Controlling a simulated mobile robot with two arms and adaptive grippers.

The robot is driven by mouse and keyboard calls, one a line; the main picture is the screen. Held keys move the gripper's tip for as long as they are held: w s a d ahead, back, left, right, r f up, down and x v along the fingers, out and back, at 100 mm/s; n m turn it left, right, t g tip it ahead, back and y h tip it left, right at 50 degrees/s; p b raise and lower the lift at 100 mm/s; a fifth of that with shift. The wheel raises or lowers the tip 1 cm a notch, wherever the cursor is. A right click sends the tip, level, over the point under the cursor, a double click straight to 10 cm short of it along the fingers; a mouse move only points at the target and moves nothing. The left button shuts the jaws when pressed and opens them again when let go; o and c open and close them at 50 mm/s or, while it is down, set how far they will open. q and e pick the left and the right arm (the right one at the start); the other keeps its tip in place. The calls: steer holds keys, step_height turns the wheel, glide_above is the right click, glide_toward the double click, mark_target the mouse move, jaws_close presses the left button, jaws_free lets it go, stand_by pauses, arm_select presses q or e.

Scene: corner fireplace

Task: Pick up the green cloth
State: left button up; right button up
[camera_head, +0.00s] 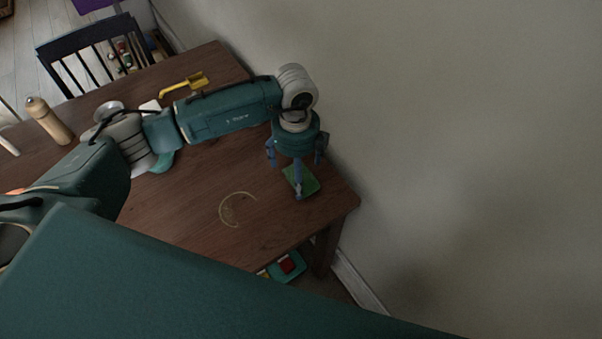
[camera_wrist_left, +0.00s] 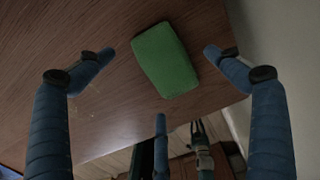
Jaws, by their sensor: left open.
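The green cloth (camera_head: 304,178) lies flat on the wooden table near its right corner, by the wall. It is a small rounded rectangle, and it shows whole in the left wrist view (camera_wrist_left: 165,60). My left gripper (camera_head: 298,180) points down above the cloth, and one finger hides part of it in the head view. In the left wrist view its blue fingers (camera_wrist_left: 160,75) are spread apart with the cloth between and beyond them, and nothing is held.
The wooden table (camera_head: 210,205) bears a pale ring mark, a yellow object (camera_head: 184,84) and a tan bottle (camera_head: 48,121). A dark chair (camera_head: 95,57) stands behind. The wall (camera_head: 450,130) is close on the right. Colourful items (camera_head: 287,264) lie below the table's front edge.

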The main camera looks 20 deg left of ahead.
arm_select(q)
steer(key=shift+s+f, duration=0.1)
steer(key=shift+f, duration=1.05)
steer(key=c, duration=1.2)
steer(key=shift+o, duration=0.2)
arm_select(e)
steer(key=shift+s+a+r, duration=0.25)
steer(key=shift+s+a, duration=0.1)
steer(key=shift+a, duration=0.05)
steer(key=shift+w+d, duration=0.15)
steer(key=shift+w, duration=0.05)
arm_select(q)
steer(key=shift+r, duration=0.1)
